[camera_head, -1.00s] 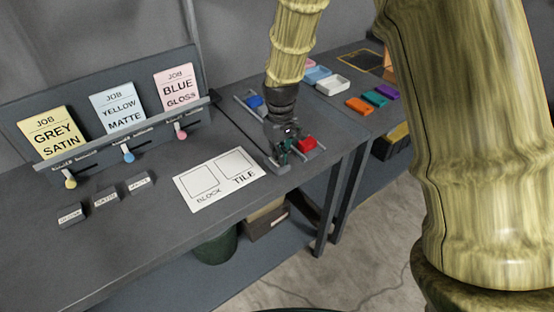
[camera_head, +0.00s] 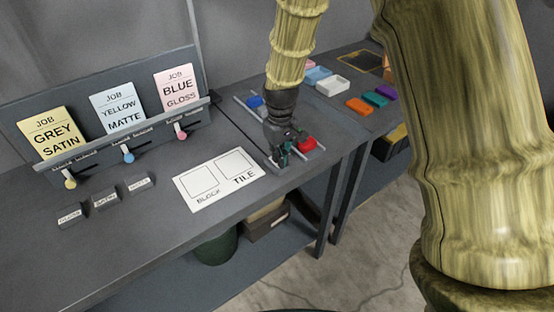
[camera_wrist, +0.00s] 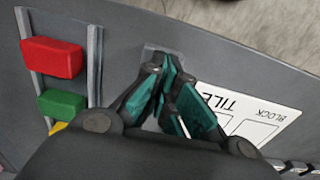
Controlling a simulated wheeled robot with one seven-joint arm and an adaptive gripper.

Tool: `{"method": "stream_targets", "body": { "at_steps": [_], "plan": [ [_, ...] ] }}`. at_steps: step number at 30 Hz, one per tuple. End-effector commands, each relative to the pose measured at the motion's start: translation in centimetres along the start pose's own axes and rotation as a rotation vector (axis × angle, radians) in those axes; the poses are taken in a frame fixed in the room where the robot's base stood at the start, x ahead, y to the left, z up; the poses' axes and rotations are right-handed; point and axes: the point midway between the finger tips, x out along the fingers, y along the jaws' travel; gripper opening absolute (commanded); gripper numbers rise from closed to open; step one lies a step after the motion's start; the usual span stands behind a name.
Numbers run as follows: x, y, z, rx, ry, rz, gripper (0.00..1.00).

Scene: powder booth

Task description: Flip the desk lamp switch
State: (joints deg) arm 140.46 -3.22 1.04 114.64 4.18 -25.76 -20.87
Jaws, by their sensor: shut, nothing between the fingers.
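No desk lamp or lamp switch can be made out in either view. My gripper (camera_head: 284,158) is low over the right end of the grey bench, just right of the white BLOCK/TILE card (camera_head: 219,179). In the wrist view my gripper (camera_wrist: 164,72) has its teal-padded fingers together with nothing held. A small grey plate (camera_wrist: 149,54) shows behind the fingertips; whether they touch it I cannot tell. A red block (camera_head: 307,143) sits between rails just right of the gripper; the wrist view shows it at upper left (camera_wrist: 53,58).
A green block (camera_wrist: 62,104) lies beside the red one. A blue block (camera_head: 254,101) is behind my gripper. A rack with job cards (camera_head: 118,110) and sliders stands at left, with several small labelled grey blocks in front. Trays and coloured blocks (camera_head: 360,105) lie on the right bench.

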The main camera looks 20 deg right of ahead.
Motion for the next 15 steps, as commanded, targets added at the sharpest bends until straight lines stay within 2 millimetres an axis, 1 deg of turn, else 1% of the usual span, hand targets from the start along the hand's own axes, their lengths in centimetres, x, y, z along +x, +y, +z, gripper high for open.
{"method": "stream_targets", "body": {
  "at_steps": [15],
  "plan": [
    [-3.1, 0.0, 0.0, -0.001, -0.001, 0.0, 0.0]
  ]
}}
